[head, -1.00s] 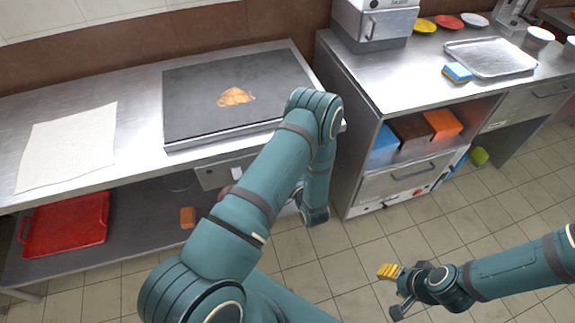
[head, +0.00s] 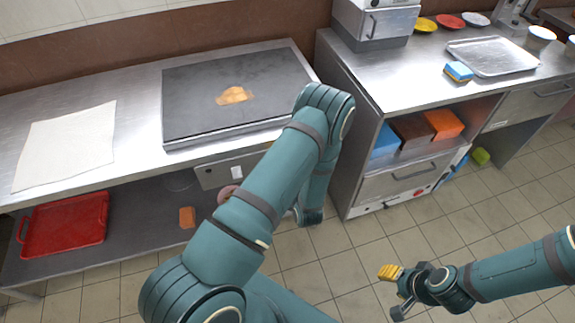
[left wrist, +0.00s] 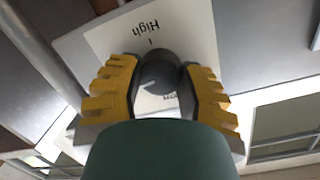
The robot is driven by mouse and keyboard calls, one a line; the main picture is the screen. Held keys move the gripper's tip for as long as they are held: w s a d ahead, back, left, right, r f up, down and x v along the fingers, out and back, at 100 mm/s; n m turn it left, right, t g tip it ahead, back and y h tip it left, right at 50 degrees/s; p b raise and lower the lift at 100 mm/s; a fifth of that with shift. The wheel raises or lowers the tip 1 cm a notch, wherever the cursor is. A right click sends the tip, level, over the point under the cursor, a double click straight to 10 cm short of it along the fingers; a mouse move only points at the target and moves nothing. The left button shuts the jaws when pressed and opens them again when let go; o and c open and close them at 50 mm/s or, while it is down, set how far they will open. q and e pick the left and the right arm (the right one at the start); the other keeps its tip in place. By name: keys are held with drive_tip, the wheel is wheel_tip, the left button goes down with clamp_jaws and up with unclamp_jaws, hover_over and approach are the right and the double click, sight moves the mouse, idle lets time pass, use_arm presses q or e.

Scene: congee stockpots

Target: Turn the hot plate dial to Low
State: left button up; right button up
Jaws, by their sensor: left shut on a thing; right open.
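The hot plate (head: 240,85) is a dark flat griddle with a metal rim on the steel counter, with a golden piece of food (head: 235,95) on it. Its front control panel (head: 215,176) is partly hidden by my left arm. In the left wrist view the dark grey round dial (left wrist: 157,68) sits between the yellow fingers of my left gripper (left wrist: 156,92), which is shut on it. The white label (left wrist: 125,40) behind it reads "High" upside down; another word is mostly covered. The dial's pointer direction is unclear. My right gripper (head: 394,291) is open and empty above the floor.
A white cloth (head: 65,148) lies left of the hot plate. A red tray (head: 62,225) and an orange-brown block (head: 187,217) are on the lower shelf. At right, a second counter (head: 420,85) holds a metal tray (head: 492,58) and a sponge (head: 458,72).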

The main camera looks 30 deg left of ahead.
use_arm(q)
drive_tip(key=n+t, duration=0.1)
drive_tip(key=n, duration=0.6)
drive_tip(key=n+t, duration=0.1)
drive_tip(key=n, duration=0.7)
drive_tip(key=shift+a+n, duration=0.15)
drive_tip(key=shift+n, duration=0.15)
idle(0.5)
drive_tip(key=o, duration=1.2)
drive_tip(key=shift+s, duration=0.1)
drive_tip(key=shift+o, duration=0.2)
